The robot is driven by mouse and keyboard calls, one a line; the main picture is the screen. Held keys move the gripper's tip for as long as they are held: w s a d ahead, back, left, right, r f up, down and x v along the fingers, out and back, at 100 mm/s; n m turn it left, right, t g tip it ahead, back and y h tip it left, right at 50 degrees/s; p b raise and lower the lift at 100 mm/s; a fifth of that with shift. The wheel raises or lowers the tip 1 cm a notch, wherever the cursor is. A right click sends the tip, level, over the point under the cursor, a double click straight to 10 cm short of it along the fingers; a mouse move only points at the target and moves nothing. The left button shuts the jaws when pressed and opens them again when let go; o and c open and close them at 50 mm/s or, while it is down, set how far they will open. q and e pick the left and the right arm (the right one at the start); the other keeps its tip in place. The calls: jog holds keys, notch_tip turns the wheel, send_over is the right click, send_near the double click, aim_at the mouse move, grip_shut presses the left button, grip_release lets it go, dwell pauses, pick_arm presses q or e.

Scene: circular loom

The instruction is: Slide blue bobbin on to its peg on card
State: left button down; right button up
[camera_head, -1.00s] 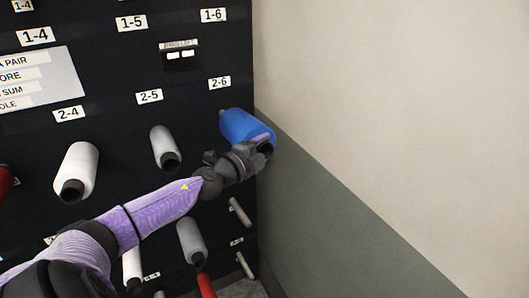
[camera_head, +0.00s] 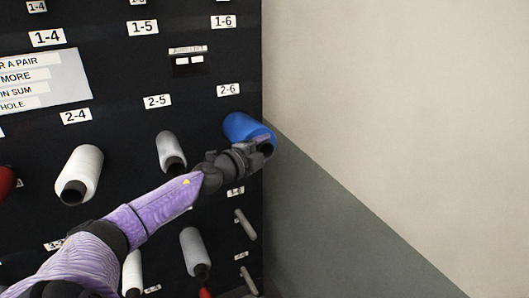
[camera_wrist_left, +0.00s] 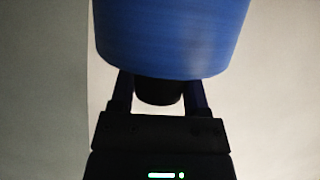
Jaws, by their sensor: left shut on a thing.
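The blue bobbin (camera_head: 245,128) is at the dark board's right edge, just below the label 2-6 (camera_head: 228,90). Its far end meets or nearly meets the board, and no peg shows there. My left gripper (camera_head: 264,148) is shut on the dark core at the bobbin's near end. In the left wrist view the blue bobbin (camera_wrist_left: 172,38) fills the upper middle, its dark core (camera_wrist_left: 158,92) between the fingers. Whether a peg is inside the bobbin is hidden. My right gripper is not in view.
White bobbins (camera_head: 79,174) and grey bobbins (camera_head: 194,252) sit on the dark board (camera_head: 215,25) to the left. Bare pegs (camera_head: 245,224) stick out below the blue bobbin. A wall (camera_head: 390,110) stands close on the right.

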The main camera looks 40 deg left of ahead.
pick_arm(q)
jog(key=shift+a, duration=0.15)
jog(key=shift+w+a+b, duration=0.15)
jog(key=shift+a+b, duration=0.05)
jog(key=shift+b, duration=0.15)
grip_release()
